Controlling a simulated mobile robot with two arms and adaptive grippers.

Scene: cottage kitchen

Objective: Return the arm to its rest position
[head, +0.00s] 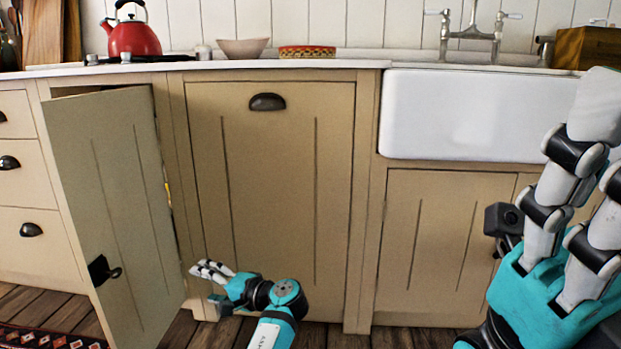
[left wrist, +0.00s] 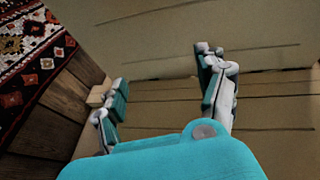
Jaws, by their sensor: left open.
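My left arm comes in low in the head view, and its gripper (head: 212,282) is in front of the lower cabinet fronts, just right of the open cabinet door (head: 105,170). In the left wrist view the fingers of this gripper (left wrist: 162,95) stand wide apart with nothing between them. Cream cabinet panels fill much of that view. My right gripper (head: 575,190) is large at the right edge of the head view, its long fingers extended upward and apart. No object shows in it. Part of it is cut off by the frame.
The open door has a black handle (head: 103,270) and stands out from the cabinets. A worktop (head: 350,64) holds a red kettle (head: 133,38), a bowl (head: 243,48) and a patterned dish (head: 307,51). A white sink (head: 460,115) is right. A patterned rug (head: 45,338) lies lower left.

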